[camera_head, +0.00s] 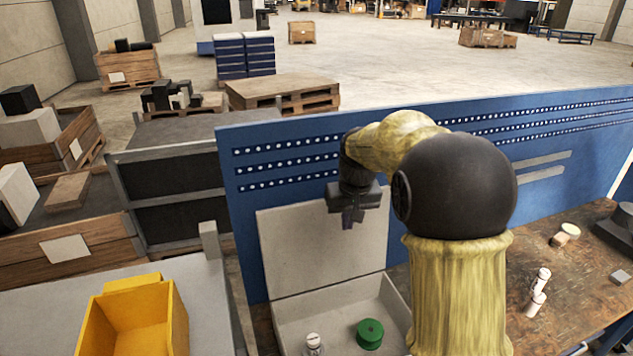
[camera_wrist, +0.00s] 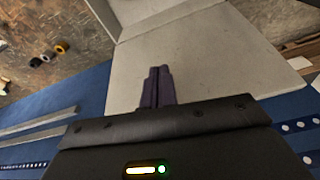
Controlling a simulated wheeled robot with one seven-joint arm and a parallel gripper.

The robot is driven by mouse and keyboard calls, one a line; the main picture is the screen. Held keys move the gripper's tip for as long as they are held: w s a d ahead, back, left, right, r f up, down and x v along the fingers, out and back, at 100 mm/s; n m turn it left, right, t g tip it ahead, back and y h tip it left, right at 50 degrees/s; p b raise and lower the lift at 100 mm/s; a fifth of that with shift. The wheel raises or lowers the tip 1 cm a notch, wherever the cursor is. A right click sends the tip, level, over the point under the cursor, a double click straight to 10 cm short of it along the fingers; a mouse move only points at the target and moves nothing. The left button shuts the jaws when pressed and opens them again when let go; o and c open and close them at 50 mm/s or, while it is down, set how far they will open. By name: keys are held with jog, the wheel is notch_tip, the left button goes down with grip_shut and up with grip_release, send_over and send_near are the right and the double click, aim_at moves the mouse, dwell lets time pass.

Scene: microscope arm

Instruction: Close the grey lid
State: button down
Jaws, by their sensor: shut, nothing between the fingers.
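The grey lid (camera_head: 322,240) stands open and nearly upright at the back of a grey box (camera_head: 385,300), in front of the blue panel. It also shows as a broad pale face in the wrist view (camera_wrist: 205,55). My gripper (camera_head: 348,221) is at the lid's upper part, with its fingers pointing down in front of the lid's face. In the wrist view the dark fingers (camera_wrist: 158,72) are together and empty over the lid. I cannot tell whether they touch it. My arm hides the right part of the box.
A green round piece (camera_head: 370,333) and a small white-capped item (camera_head: 313,343) are in the box. The blue perforated panel (camera_head: 250,215) stands behind it. A yellow bin (camera_head: 135,320) is at the left. Small parts (camera_head: 540,290) lie on the brown worktop at the right.

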jog(key=w+a+r+n+p, duration=0.1)
jog(key=w+a+r+p, duration=0.3)
jog(key=w+a+r, duration=0.2)
notch_tip(320, 180, up, 4)
jog(key=shift+w+r+n, duration=0.2)
jog(key=shift+w+n, duration=0.1)
jog(key=shift+w, duration=0.9)
jog(key=shift+a, duration=0.1)
jog(key=p+x, duration=0.3)
jog(key=x, duration=0.7)
jog(key=shift+s+a+p, duration=0.1)
jog(key=shift+p, duration=0.3)
jog(key=shift+s+f+b, duration=0.1)
jog(key=shift+s+b, duration=0.05)
jog(key=shift+b, duration=0.35)
